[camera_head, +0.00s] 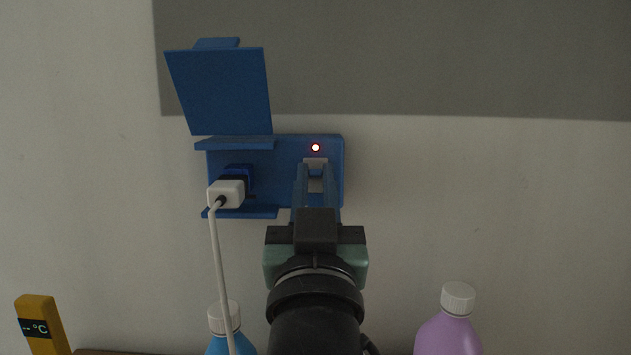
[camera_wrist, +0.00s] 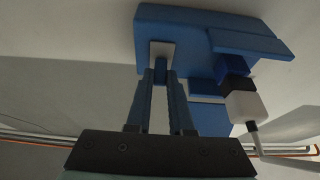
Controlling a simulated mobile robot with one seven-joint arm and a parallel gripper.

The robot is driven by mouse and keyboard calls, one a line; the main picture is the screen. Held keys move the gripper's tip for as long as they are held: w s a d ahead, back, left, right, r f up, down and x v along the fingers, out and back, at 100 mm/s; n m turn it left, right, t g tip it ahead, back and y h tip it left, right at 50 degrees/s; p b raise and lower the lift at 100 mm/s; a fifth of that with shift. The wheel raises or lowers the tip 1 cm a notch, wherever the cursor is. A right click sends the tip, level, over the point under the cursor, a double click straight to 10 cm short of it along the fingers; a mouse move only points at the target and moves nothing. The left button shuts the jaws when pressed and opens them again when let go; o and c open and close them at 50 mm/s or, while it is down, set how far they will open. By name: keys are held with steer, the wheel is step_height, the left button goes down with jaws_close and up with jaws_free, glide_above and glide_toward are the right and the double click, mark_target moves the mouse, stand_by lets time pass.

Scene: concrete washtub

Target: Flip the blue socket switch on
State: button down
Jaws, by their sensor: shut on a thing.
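The blue socket unit (camera_head: 330,145) is fixed to the wall, and it also shows in the wrist view (camera_wrist: 190,28). Its switch sits in a pale plate (camera_head: 315,161) on the right half, below a lit red light (camera_head: 315,147). In the wrist view the pale plate (camera_wrist: 161,48) shows just beyond the fingertips. My gripper (camera_head: 315,169) is at the switch, its two blue fingers close together on either side of it. It is shut on the switch; the wrist view shows the fingertips (camera_wrist: 160,76) with a narrow gap. The fingers partly hide the switch, so its position is unclear.
A blue cover flap (camera_head: 221,92) stands raised over the left half. A white plug (camera_head: 226,194) with a hanging cable (camera_head: 218,255) sits there, close left of my gripper. Below are a blue bottle (camera_head: 226,320), a purple bottle (camera_head: 450,335) and a yellow thermometer (camera_head: 42,325).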

steer(key=r+g+p, duration=0.1)
steer(key=p, duration=0.1)
steer(key=shift+p, duration=0.35)
steer(key=shift+f+g+p, duration=0.1)
steer(key=shift+g+p, duration=0.3)
steer(key=shift+p, duration=0.4)
steer(key=shift+w+f, duration=0.1)
steer(key=c, duration=0.8)
jaws_free()
steer(key=shift+f, duration=0.1)
